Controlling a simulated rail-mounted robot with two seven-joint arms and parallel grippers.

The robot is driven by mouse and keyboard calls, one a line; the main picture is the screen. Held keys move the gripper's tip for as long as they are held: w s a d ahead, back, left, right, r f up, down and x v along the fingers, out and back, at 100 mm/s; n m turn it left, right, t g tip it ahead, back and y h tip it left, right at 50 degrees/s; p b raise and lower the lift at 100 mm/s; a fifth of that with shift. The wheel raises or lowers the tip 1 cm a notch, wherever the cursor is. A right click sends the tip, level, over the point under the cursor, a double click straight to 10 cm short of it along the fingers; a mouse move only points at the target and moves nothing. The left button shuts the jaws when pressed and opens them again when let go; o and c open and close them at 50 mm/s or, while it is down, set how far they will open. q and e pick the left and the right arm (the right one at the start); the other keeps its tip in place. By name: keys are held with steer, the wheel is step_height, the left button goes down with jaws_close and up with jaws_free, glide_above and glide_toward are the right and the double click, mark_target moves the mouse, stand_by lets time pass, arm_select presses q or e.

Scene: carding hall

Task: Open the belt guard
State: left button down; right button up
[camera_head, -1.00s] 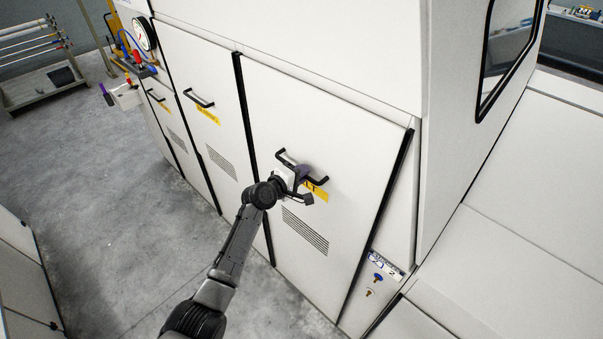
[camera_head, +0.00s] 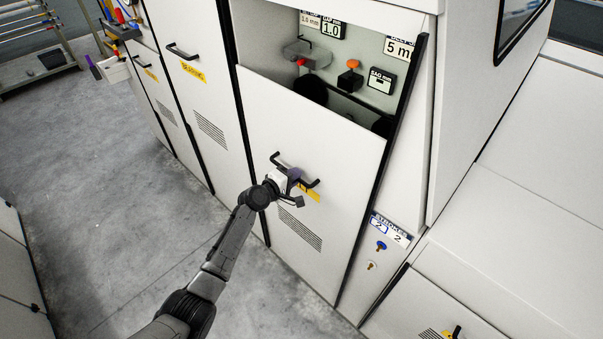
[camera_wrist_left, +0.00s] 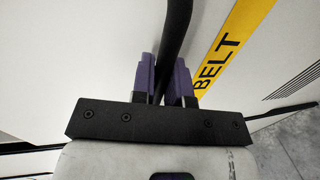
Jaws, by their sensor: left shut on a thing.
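The belt guard (camera_head: 318,142) is a white panel with a black bar handle, a yellow label and vent slots. Its top edge is tilted out from the machine, and an opening shows above it. My left gripper (camera_head: 290,178) is shut on the handle (camera_head: 312,184) in the head view. In the left wrist view its purple fingers (camera_wrist_left: 166,82) close on both sides of the black handle bar (camera_wrist_left: 176,35), beside the yellow BELT label (camera_wrist_left: 232,45). The arm hides part of the label in the head view. My right gripper is not in view.
Inside the opening are a grey part with a red knob (camera_head: 301,62), an orange-topped black block (camera_head: 353,65) and gap labels (camera_head: 381,80). A STROKES plate (camera_head: 390,229) is at right. Closed doors (camera_head: 195,110) stand at left. Grey floor (camera_head: 120,210) is clear.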

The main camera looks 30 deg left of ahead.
mark_target(303, 235)
arm_select(q)
step_height(303, 235, down, 42)
steer(key=b, duration=3.6)
steer(key=shift+f+b, duration=0.1)
steer(key=shift+b, duration=0.3)
steer(key=c, duration=1.2)
jaws_free()
steer(key=shift+o, duration=0.2)
steer(key=shift+s, duration=0.1)
steer(key=shift+s+a+r+p, duration=0.1)
steer(key=shift+s+r+p, duration=0.15)
steer(key=shift+p, duration=0.1)
steer(key=p+v, duration=0.5)
steer(key=v, duration=0.8)
steer(key=shift+f, duration=0.15)
